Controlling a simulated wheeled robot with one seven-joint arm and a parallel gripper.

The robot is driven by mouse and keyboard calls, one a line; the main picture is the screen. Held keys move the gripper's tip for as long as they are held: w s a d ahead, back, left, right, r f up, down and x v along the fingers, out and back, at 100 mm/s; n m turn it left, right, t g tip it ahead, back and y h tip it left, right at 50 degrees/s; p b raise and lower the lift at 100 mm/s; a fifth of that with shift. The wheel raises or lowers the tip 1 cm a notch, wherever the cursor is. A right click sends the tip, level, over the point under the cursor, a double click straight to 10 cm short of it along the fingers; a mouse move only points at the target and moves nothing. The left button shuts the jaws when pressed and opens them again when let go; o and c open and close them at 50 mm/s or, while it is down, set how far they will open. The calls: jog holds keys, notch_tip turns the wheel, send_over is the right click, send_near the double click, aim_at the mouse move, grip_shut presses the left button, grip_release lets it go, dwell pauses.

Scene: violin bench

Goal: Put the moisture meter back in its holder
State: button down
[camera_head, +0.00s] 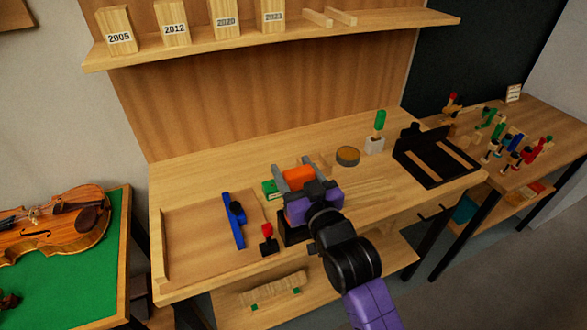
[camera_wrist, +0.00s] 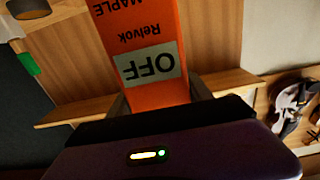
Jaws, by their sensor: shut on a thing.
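The orange moisture meter (camera_head: 299,177) is between the grey fingers of my gripper (camera_head: 294,173), above the workbench. In the wrist view the meter (camera_wrist: 150,30) fills the top middle, with a screen reading OFF and the words Relvok and MAPLE, upside down. My gripper is shut on it. A dark open-looking box (camera_head: 291,232) stands on the bench just below and in front of my gripper, partly hidden by it; I cannot tell for sure that it is the holder.
A green box (camera_head: 270,188) is close by. A round tin (camera_head: 347,156), a green-handled tool (camera_head: 379,120) in a grey block and a black tray (camera_head: 437,160) stand right.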

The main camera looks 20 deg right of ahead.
jog(key=shift+f+b, duration=1.1)
jog(key=shift+f, duration=0.35)
jog(key=shift+c, duration=1.9)
grip_release()
jog(key=shift+s+f, duration=0.1)
jog(key=shift+t, duration=0.7)
jog(key=s+r, duration=0.1)
jog(key=s, duration=0.2)
jog(key=s+r, duration=0.1)
jog(key=s, duration=0.2)
jog(key=s+r+b, duration=0.1)
jog(key=s, duration=0.1)
jog(key=shift+s+r, duration=0.2)
jog(key=shift+s, duration=0.2)
jog(key=s+f+g, duration=0.1)
jog(key=s+f, duration=0.2)
jog(key=s, duration=0.8)
jog(key=s+f+g, duration=0.2)
jog(key=s+f, duration=0.1)
jog(key=s, duration=0.9)
jog(key=s+f+g, duration=0.1)
jog(key=s+f, duration=0.3)
jog(key=s, duration=0.7)
jog(key=shift+s+g, duration=0.3)
jog(key=shift+s, duration=0.1)
